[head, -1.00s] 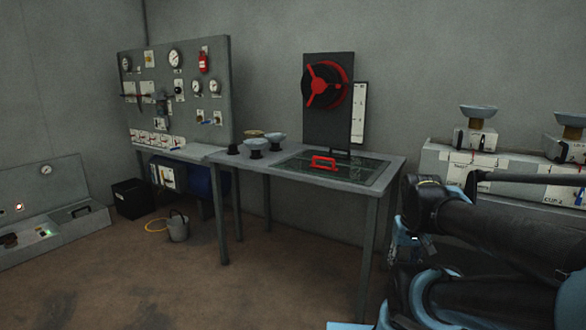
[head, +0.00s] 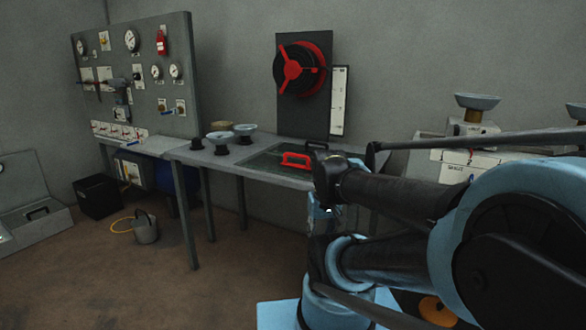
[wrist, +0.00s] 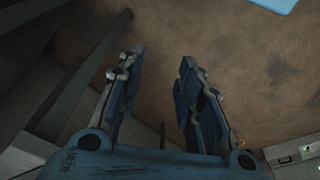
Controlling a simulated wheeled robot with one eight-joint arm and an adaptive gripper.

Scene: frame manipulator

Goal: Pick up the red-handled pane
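The red-handled pane (head: 262,160) lies flat on the grey table, its red handle (head: 297,160) standing up from it. My arm covers the right part of the table and may hide part of the pane. In the wrist view my gripper (wrist: 160,68) is open and empty, with its two fingers apart over bare brown floor. The pane does not show in the wrist view. In the head view my gripper cannot be made out clearly; my arm is folded in front of the table's right end, apart from the pane.
Several small cups (head: 220,138) stand on the table left of the pane. A black panel with a red wheel (head: 300,68) rises behind it. A gauge board (head: 150,75) stands at left. A bucket (head: 145,228) and black bin (head: 98,196) are on the floor. The floor in front is clear.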

